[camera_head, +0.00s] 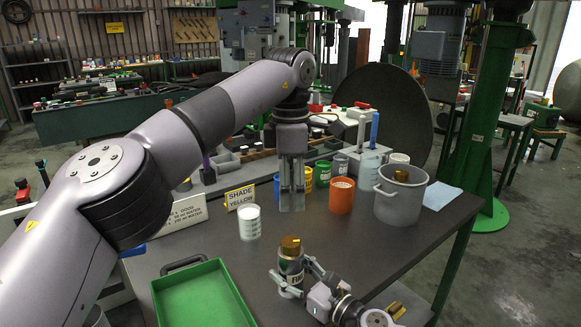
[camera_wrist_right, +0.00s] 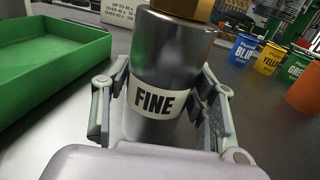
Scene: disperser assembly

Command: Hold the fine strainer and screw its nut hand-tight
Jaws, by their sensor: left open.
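The fine strainer (camera_head: 290,262) is a grey metal cylinder with a white band, upright near the table's front. It also shows large in the right wrist view (camera_wrist_right: 168,55), where the band reads "FINE". Its brass nut (camera_head: 291,245) sits on top; only the nut's lower edge (camera_wrist_right: 183,8) shows in the wrist view. My right gripper (camera_head: 291,284) is shut around the strainer's lower body, one finger on each side. I cannot tell if the strainer's base touches the table. My left gripper (camera_head: 292,205) is open and empty, pointing down, behind and above the strainer, apart from the nut.
A green tray (camera_head: 203,262) lies left of the strainer. A white cup (camera_head: 249,236), a "SHADE YELLOW" sign (camera_head: 240,197), an orange cup (camera_head: 341,196) and a grey pot (camera_head: 400,207) stand farther back. Bare tabletop (camera_head: 350,250) lies right of the strainer.

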